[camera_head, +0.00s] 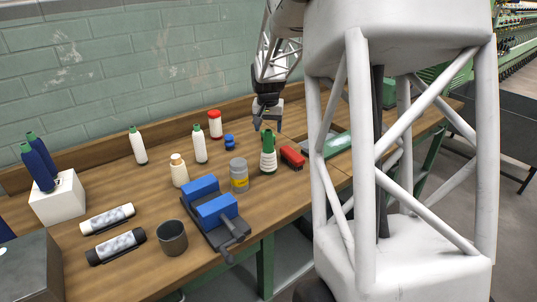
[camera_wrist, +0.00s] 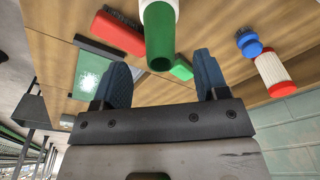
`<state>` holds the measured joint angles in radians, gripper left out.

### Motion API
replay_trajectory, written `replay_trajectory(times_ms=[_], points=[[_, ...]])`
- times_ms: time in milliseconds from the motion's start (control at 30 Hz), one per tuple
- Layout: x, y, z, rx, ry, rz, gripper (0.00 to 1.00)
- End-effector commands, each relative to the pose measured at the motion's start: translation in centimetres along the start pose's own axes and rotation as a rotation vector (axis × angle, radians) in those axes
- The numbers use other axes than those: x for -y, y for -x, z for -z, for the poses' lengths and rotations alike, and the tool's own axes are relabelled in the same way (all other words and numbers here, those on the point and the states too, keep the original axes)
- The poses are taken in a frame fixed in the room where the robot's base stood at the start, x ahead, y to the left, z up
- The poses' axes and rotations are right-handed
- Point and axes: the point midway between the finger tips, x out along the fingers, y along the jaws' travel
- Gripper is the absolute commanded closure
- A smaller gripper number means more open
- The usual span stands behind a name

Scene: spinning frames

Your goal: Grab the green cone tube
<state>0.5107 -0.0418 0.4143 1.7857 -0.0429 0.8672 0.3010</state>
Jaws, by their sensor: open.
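The green cone tube (camera_head: 268,152), green with a white band, stands upright on the wooden table in the head view. In the wrist view the green and white tube (camera_wrist: 159,40) shows at top centre, its round green end facing my gripper. My gripper (camera_head: 267,124) is above the table, behind and above the tube in the head view. In the wrist view the two dark blue fingers of my gripper (camera_wrist: 160,64) are spread apart, with nothing held between them. The tube's end appears beyond the gap; I see no contact.
A red brush (camera_head: 292,157) lies close to the tube's right. A grey can (camera_head: 239,174) and a blue vise (camera_head: 214,207) are in front left. White green-capped bottles (camera_head: 200,146) stand farther left.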

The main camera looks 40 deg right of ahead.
Motion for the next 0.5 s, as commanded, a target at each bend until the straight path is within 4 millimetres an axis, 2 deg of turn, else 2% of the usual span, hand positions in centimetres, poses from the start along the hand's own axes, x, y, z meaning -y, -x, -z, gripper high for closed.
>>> replay_trajectory(times_ms=[300,500], points=[[0.0,-3.5,0.0,0.002,0.000,-0.001,0.33],[0.0,-4.6,0.1,0.001,0.000,0.000,0.33]])
